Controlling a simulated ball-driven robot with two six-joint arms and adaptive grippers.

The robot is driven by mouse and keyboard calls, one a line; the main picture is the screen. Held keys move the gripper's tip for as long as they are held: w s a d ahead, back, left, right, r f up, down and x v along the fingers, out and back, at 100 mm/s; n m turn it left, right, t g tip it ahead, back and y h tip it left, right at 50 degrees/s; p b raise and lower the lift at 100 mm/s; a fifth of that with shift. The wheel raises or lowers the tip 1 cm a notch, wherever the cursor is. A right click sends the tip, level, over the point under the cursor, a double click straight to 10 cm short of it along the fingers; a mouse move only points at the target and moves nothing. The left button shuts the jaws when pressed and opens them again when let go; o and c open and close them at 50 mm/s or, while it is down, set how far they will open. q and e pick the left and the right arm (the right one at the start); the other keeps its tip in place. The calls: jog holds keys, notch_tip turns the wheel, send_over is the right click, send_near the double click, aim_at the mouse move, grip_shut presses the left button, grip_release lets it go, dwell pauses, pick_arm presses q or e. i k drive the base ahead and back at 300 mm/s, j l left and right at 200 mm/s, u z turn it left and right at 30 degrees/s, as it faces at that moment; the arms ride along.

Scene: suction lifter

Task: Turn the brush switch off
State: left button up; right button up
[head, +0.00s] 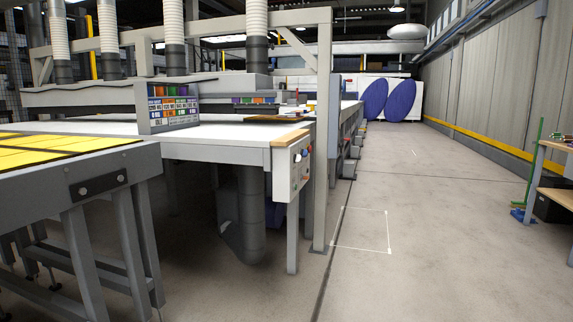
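A light grey control box (282,186) is fixed at the near right corner of the white workbench (205,137). Its right-hand face carries several small knobs or buttons, some of them red and blue. They are seen at a steep angle, too small to read labels or switch positions. I cannot tell which one is the brush switch. Neither of my grippers shows in the head view.
A table with a yellow top (60,152) stands at the near left. A rack of coloured bins (172,108) stands on the bench. A wide concrete aisle (420,215) with a white floor outline is clear. A wooden-topped table (556,147) is at the right edge.

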aim_at(297, 159)
jog(key=i+l+u, duration=0.1)
jog(key=u, duration=0.3)
jog(key=i+l+u, duration=0.1)
jog(key=u, duration=0.3)
jog(key=i+l+u, duration=0.15)
jog(key=u, duration=0.2)
